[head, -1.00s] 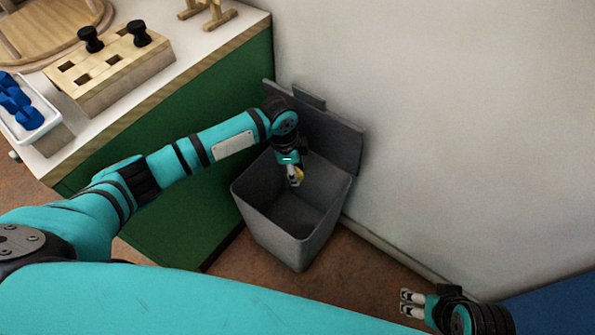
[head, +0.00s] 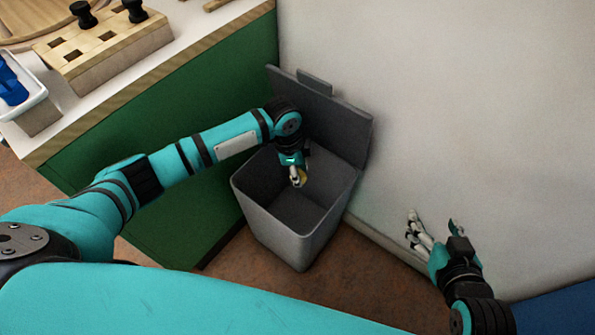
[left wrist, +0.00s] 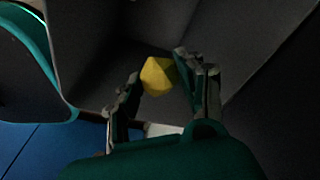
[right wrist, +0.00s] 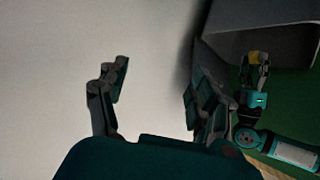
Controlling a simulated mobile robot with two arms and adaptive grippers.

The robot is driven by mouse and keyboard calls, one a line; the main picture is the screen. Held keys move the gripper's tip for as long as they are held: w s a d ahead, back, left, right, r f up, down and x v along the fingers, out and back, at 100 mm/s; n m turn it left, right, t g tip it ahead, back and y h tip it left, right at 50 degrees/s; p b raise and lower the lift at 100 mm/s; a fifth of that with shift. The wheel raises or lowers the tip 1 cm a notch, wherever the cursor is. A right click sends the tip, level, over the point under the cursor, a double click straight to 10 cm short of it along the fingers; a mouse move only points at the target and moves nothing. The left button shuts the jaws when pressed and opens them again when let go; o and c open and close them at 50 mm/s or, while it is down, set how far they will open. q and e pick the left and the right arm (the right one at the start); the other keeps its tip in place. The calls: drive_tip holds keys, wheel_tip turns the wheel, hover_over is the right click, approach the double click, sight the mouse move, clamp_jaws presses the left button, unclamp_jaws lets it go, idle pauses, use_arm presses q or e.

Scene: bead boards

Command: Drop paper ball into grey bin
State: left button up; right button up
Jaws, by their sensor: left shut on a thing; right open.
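The grey bin (head: 290,235) stands on the floor with its lid (head: 325,115) swung up against the wall. My left gripper (head: 298,182) points down over the bin's opening. It is shut on the yellow paper ball (left wrist: 159,76), which shows between its fingertips in the left wrist view. The ball is mostly hidden by the fingers in the head view. My right gripper (head: 433,224) is open and empty, to the right of the bin near the wall. In the right wrist view, its fingers (right wrist: 155,95) are spread apart with nothing between them.
A green cabinet (head: 170,190) with a white top stands left of the bin. On it are a wooden block with holes (head: 105,45), black pegs and a white tray (head: 25,100) with blue pieces. A pale wall (head: 450,110) rises behind. Brown floor is clear in front.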

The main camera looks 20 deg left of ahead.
use_arm(q)
drive_tip(key=shift+f+b, duration=0.55)
drive_tip(key=shift+f, duration=0.05)
use_arm(e)
drive_tip(key=w+a+r+t+y, duration=0.1)
drive_tip(key=w+r+t, duration=0.2)
drive_tip(key=r, duration=0.3)
drive_tip(key=shift+a+t, duration=0.4)
drive_tip(key=shift+t, duration=0.1)
use_arm(q)
drive_tip(key=o, duration=0.8)
drive_tip(key=shift+c, duration=0.2)
use_arm(e)
drive_tip(key=shift+f, duration=0.1)
use_arm(q)
drive_tip(key=r, duration=0.5)
drive_tip(key=a+r, duration=0.1)
drive_tip(key=r, duration=0.1)
drive_tip(key=shift+s+r, duration=0.15)
